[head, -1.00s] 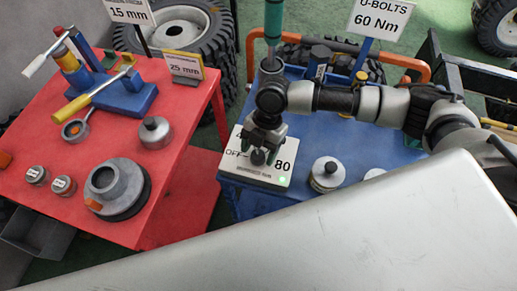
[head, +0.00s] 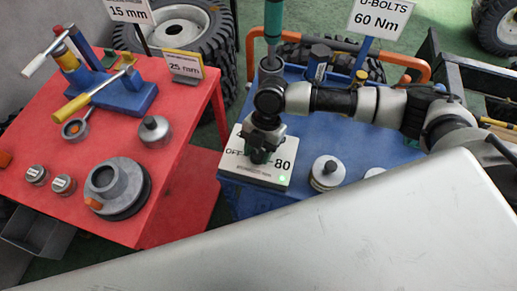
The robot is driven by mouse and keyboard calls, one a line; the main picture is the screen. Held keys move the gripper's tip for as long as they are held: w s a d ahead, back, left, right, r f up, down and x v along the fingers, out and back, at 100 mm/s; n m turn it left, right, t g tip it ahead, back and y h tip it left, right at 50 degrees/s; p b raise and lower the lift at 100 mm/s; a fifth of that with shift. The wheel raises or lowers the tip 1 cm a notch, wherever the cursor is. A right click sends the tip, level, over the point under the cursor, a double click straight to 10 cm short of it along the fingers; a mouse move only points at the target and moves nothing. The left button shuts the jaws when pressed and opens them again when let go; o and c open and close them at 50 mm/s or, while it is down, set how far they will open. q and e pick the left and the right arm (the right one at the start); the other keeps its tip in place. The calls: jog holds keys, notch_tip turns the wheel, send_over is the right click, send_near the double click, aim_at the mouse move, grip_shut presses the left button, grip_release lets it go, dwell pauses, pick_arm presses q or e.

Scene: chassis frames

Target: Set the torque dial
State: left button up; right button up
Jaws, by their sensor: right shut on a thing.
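The torque dial's white panel (head: 273,178) sits at the near left corner of the blue table. It shows "OFF" at left, "80" at right and a small green light at its front edge. My right gripper (head: 259,156) points down over the panel and is shut on the dial knob, which it mostly hides. I cannot read the knob's setting. A sign (head: 381,17) behind reads "U-BOLTS 60 Nm". My left gripper is not in view.
A silver round part (head: 327,172) stands right of the panel on the blue table (head: 300,208). The red table (head: 175,185) at left holds wrenches, a blue stand (head: 128,97), sockets and a round grey fixture (head: 115,187). Tyres stand behind.

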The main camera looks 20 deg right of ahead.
jog(key=n+h, duration=0.1)
jog(key=n, duration=0.2)
jog(key=n+g+h, duration=0.1)
jog(key=n, duration=0.2)
jog(key=shift+w+a+b, duration=0.1)
jog(key=shift+a+b, duration=0.05)
jog(key=shift+b, duration=0.2)
jog(key=shift+n+h, duration=0.55)
jog(key=shift+n, duration=0.8)
jog(key=shift+n+h, duration=0.55)
jog(key=shift+n, duration=0.8)
jog(key=o, duration=0.9)
jog(key=shift+r, duration=0.1)
jog(key=b+v, duration=0.1)
jog(key=v, duration=0.9)
jog(key=shift+w+a+r+b, duration=0.1)
jog(key=shift+w+r+b, duration=0.15)
jog(key=shift+b, duration=0.1)
jog(key=shift+s, duration=0.1)
